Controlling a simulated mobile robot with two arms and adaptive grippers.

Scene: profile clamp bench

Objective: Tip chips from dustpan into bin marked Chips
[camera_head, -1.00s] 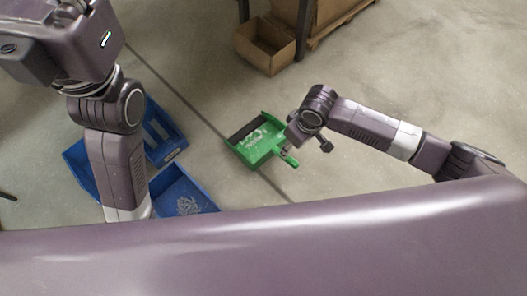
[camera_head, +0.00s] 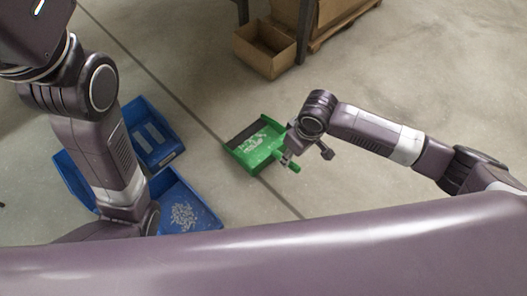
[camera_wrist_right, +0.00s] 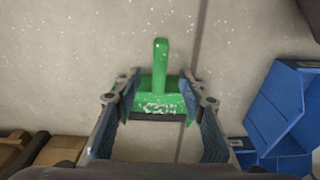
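A green dustpan (camera_head: 262,159) holding pale chips (camera_head: 252,141) appears to rest flat on the floor in the head view. Its handle (camera_head: 288,165) points lower right, and in the right wrist view the handle (camera_wrist_right: 161,62) points up. My right gripper (camera_wrist_right: 160,80) is open, its fingers spread either side of the dustpan, with no visible grip on it. No readable Chips label shows. My left arm covers part of the bins; its gripper is out of view.
A cardboard box (camera_head: 264,64) stands at the back, beside a dark post and a pallet. The right wrist view shows blue bins (camera_wrist_right: 290,105) at right and pale specks on the floor. Floor between the bins and the dustpan is clear.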

